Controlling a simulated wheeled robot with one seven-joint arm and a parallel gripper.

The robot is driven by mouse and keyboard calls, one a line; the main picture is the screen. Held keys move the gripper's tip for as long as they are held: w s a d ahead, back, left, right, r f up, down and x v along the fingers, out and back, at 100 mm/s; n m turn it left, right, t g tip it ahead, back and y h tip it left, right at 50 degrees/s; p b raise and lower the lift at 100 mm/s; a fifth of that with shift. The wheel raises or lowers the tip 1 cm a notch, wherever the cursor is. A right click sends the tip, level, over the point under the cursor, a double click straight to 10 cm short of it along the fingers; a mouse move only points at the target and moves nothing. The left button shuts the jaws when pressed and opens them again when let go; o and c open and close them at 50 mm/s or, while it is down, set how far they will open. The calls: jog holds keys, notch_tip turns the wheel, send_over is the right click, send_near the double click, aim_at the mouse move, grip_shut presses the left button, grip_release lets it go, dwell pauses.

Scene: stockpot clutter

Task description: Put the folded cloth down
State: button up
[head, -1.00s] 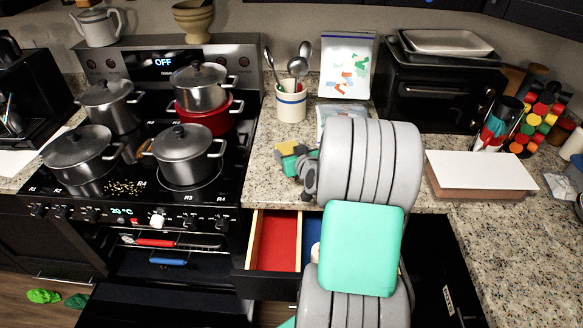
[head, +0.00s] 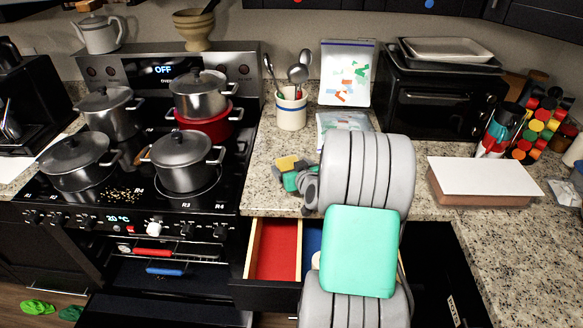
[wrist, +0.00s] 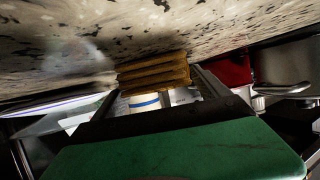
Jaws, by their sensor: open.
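The folded cloth (wrist: 153,73) is a yellow-brown layered stack in the wrist view, lying against the speckled counter (wrist: 60,40), which fills the top of that view. It also shows as a small yellow patch (head: 287,163) in the head view, just beyond my gripper. My gripper (head: 291,178) is low over the counter between the stove and the oven box. In the wrist view my gripper (wrist: 160,90) has its fingers apart, with the cloth between or just beyond their tips. The exact contact is hidden.
A utensil crock (head: 291,110) and bags of coloured pieces (head: 346,72) stand behind the cloth. The stove with several pots (head: 180,160) is at left. An open drawer (head: 272,250) lies below the counter edge. Counter to the right holds a white-topped block (head: 483,180).

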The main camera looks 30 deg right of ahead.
jog(key=shift+r, duration=0.2)
jog(key=p+v, duration=0.2)
jog(key=v, duration=0.9)
jog(key=shift+s, duration=0.35)
jog(key=a+n+y, duration=0.1)
jog(key=a, duration=0.2)
jog(key=w+a+n+g+y, duration=0.1)
jog(key=a, duration=0.2)
jog(key=a+n+g+y, duration=0.1)
jog(key=a, duration=0.3)
jog(key=shift+w+a+r, duration=0.1)
jog(key=shift+w, duration=0.25)
jog(key=s+a+r+g, duration=0.2)
jog(key=s+a+g, duration=0.1)
jog(key=s+a, duration=0.3)
jog(key=s+a+r+g, duration=0.3)
jog(key=s+a+g, duration=0.1)
jog(key=s+a, duration=0.3)
jog(key=shift+a, duration=0.9)
